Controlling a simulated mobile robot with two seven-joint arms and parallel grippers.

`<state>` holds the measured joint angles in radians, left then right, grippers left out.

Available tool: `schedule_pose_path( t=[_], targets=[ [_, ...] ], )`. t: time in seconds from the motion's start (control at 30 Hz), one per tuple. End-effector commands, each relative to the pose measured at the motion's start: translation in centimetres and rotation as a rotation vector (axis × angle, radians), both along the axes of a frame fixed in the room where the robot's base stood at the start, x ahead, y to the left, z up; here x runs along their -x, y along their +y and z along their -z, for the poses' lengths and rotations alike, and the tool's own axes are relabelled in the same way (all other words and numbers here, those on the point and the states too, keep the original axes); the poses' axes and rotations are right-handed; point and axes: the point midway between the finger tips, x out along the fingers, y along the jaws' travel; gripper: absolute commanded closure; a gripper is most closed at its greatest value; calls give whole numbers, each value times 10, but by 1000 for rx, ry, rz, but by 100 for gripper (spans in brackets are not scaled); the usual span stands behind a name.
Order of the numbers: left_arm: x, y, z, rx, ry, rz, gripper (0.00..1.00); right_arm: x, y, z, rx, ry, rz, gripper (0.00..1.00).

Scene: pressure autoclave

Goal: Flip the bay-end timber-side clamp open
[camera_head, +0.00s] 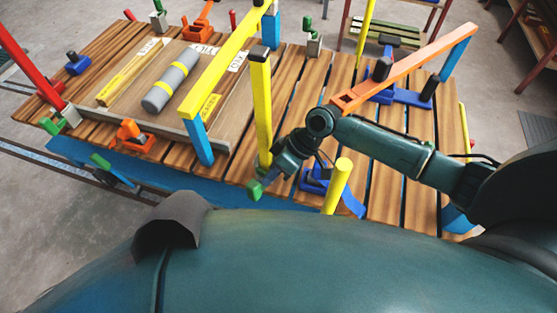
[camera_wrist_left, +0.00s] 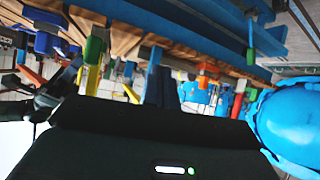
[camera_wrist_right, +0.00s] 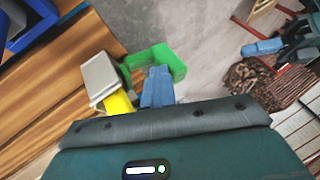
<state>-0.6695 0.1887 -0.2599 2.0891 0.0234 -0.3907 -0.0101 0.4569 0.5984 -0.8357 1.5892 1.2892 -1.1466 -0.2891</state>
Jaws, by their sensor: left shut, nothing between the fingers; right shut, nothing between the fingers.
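Which clamp is the bay-end timber-side one is not marked. A green clamp part (camera_head: 255,190) shows at the table's near edge, by the foot of a yellow post (camera_head: 262,110). My right gripper (camera_head: 262,178) is shut and empty right at it. In the right wrist view its blue-grey fingers (camera_wrist_right: 158,88) overlap the green part (camera_wrist_right: 165,62), and contact cannot be told. A grey block on a yellow bar (camera_wrist_right: 100,78) is beside them. Other clamps are green with grey (camera_head: 60,120) and orange (camera_head: 135,135). My left gripper (camera_wrist_left: 160,85) is shut and empty, off the table.
The slatted table (camera_head: 300,90) carries a board with timber strips and a grey cylinder (camera_head: 172,80). A yellow and blue frame rises over it. An orange bar (camera_head: 410,65) spans the right side. A short yellow post (camera_head: 338,185) and blue clamps are near my right forearm.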

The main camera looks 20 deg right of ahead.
Motion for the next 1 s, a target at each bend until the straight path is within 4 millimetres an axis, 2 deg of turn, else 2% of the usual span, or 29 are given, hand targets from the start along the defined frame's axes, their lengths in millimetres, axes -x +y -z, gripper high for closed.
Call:
schedule_pose_path(
  t=[0.13, 0.5, 1.0],
  targets=[
    [0, 7, -1, -9, 19, -21, 100, 5, 10, -1, -1, 6, -4, 100],
    [2, 8, -1, -7, 41, -38, 100, 7, 24, 0, -1, 4, -3, 100],
    [1, 10, -2, -8, 42, -44, 100, 7, 29, 1, 0, 3, -3, 100]
  ],
)
